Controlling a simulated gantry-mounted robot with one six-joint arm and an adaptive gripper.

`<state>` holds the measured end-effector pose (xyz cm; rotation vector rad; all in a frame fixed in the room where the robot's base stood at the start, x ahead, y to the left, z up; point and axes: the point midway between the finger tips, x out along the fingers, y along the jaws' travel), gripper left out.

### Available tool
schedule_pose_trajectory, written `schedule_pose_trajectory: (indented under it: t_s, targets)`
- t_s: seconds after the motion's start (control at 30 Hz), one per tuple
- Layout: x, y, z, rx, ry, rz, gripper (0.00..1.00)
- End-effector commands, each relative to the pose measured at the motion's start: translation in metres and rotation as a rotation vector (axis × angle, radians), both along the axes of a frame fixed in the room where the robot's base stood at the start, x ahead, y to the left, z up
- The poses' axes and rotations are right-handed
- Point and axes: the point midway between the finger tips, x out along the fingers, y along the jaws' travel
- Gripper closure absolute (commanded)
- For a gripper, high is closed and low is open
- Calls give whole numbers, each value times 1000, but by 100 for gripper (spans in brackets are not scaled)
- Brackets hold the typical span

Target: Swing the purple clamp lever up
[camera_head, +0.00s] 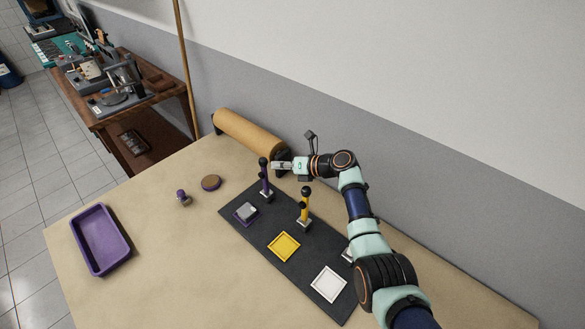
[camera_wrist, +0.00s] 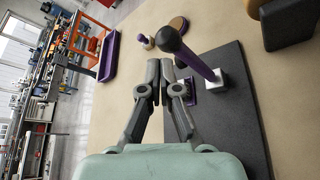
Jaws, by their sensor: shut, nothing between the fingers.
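The purple clamp lever (camera_head: 265,185) stands roughly upright on its light base at the far left end of the dark board (camera_head: 258,229), its black knob on top. In the wrist view the lever (camera_wrist: 196,64) rises toward the camera, just right of the fingertips. My gripper (camera_head: 273,165) is at knob height, close beside the lever's top. Its fingers (camera_wrist: 161,66) are shut and empty. Whether they touch the lever I cannot tell. A purple square frame (camera_head: 236,217) holding a grey block lies in front of this clamp.
A yellow clamp lever (camera_head: 305,206) stands upright nearby, with a yellow frame (camera_head: 284,247) and a white frame (camera_head: 328,284) on the board. My arm partly hides a third clamp. A brown roll (camera_head: 245,134) lies behind. A purple tray (camera_head: 101,239) and a round disc (camera_head: 211,183) are left.

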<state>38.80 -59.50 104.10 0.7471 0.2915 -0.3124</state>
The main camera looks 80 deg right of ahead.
Motion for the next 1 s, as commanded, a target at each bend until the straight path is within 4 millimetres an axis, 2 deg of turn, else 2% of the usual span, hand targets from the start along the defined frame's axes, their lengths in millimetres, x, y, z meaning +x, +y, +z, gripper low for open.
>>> schedule_pose_trajectory:
  t_s: [0.13,0.33,1.0]
  targets:
    - [-30,10,10,5,0,3,100]
    - [-54,18,19,8,1,9,100]
    - [-58,20,21,11,1,13,100]
